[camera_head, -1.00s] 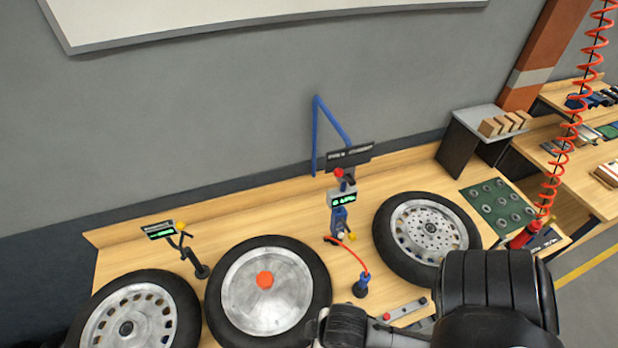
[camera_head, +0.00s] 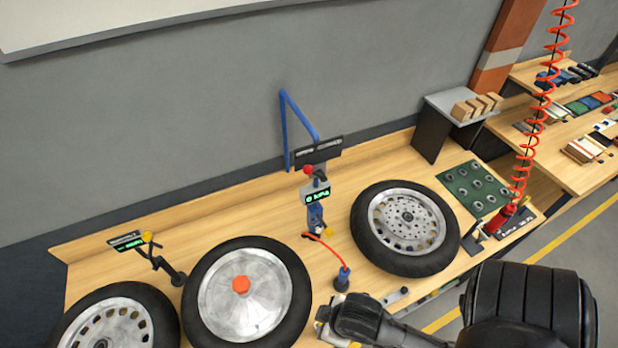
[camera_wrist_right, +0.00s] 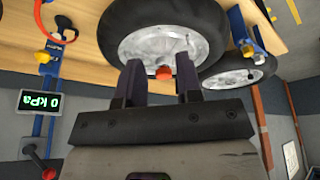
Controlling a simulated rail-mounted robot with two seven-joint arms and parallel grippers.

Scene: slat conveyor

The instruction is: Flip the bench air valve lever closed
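A blue post (camera_head: 314,215) stands at the back of the bench with a display (camera_head: 316,195) reading 0 kPa. Near its top is a red-knobbed lever (camera_head: 308,170) with a black part beside it; its exact angle is hard to tell. The wrist view shows the red knob (camera_wrist_right: 48,173) at lower left, upside down, beside the display (camera_wrist_right: 39,102). My right gripper (camera_wrist_right: 159,78) is open and empty, with a tyre and red hub cap beyond its fingers. It is apart from the lever. My left gripper is not in view.
A wheel with a red cap (camera_head: 247,292) lies left of the post, a second wheel (camera_head: 407,228) right of it, and another (camera_head: 117,325) at lower left. A red hose (camera_head: 328,248) runs to a blue-black fitting (camera_head: 341,280). A gauge stand (camera_head: 160,262) is at left.

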